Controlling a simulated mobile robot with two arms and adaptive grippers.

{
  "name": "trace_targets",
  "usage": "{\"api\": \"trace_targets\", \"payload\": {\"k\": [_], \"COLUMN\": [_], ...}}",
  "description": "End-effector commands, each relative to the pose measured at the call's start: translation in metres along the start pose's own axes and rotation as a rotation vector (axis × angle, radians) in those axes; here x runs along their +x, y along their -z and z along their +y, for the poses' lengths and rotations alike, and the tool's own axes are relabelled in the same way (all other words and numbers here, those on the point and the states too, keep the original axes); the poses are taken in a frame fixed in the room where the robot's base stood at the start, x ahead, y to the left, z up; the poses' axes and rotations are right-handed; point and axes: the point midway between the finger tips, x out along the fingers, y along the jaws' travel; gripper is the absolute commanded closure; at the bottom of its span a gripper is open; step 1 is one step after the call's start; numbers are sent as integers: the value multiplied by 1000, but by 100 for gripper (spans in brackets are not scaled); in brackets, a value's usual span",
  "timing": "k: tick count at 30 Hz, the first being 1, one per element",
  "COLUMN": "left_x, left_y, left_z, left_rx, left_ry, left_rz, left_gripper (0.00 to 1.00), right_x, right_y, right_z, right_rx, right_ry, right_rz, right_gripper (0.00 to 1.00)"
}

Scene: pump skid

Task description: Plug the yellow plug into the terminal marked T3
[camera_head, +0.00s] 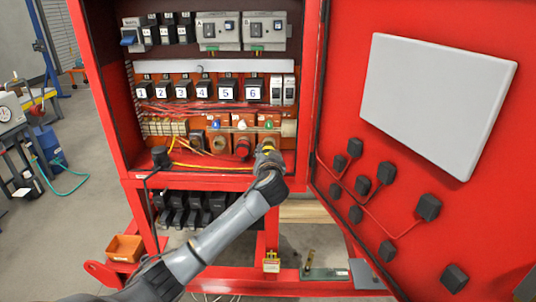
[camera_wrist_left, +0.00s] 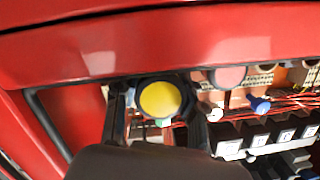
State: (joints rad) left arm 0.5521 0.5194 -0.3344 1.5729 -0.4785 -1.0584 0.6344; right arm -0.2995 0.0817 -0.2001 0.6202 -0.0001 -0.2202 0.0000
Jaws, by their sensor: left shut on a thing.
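The yellow plug (camera_wrist_left: 159,99) shows as a round yellow face between the two fingers in the left wrist view. My left gripper (camera_head: 267,151) is shut on it, at the right end of the lower row in the red cabinet (camera_head: 310,100). In the head view the gripper mostly hides the plug. A green lamp (camera_head: 268,124) sits just above it. A red plug (camera_head: 242,148) is just to its left and also shows in the left wrist view (camera_wrist_left: 228,77). I cannot read a T3 mark or tell whether the plug is seated. My right gripper is not in view.
A yellow cable (camera_head: 210,167) runs along the cabinet's lower ledge. A black connector (camera_head: 161,156) is at its left. Numbered black relays (camera_head: 227,89) line the shelf above. The open red door (camera_head: 430,130) bounds the right side.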

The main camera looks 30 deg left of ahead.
Motion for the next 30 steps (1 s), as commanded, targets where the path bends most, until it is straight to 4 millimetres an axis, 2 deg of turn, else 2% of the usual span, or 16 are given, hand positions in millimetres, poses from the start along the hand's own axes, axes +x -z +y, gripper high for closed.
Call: {"api": "trace_targets", "payload": {"k": [11,30], "left_x": [1,14], "left_y": [0,2], "left_z": [0,0], "left_rx": [0,0], "left_ry": [0,0], "left_rz": [1,1], "left_gripper": [90,90], "right_x": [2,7], "right_y": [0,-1], "right_z": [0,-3], "right_rx": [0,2], "right_ry": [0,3], "right_rz": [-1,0], "right_gripper": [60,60]}}
